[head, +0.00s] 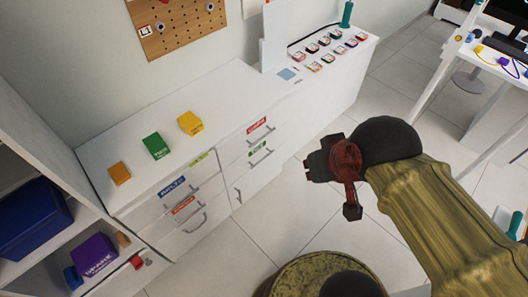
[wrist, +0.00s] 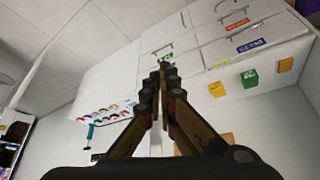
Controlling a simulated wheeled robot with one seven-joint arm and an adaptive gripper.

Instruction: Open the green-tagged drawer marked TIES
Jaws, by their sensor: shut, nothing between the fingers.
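The green-tagged drawer (head: 246,166) is in the right column of the white dresser, below a red-tagged drawer. Its green tag (head: 258,147) is too small to read, and a grey bar handle shows by it. The drawer looks closed. My gripper (head: 311,168) is in the air to the right of the dresser front, apart from the drawer. In the wrist view the fingertips (wrist: 161,72) meet, shut and empty. A green tag (wrist: 163,57) shows just behind the fingertips there, partly hidden.
Blue-tagged (head: 172,186) and orange-tagged (head: 184,205) drawers are in the left column. A green box (head: 156,146) and two orange boxes stand on the dresser top. An open shelf with a purple box (head: 94,255) is at left. The floor before the dresser is clear; a round stool-like top (head: 300,275) is at the bottom.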

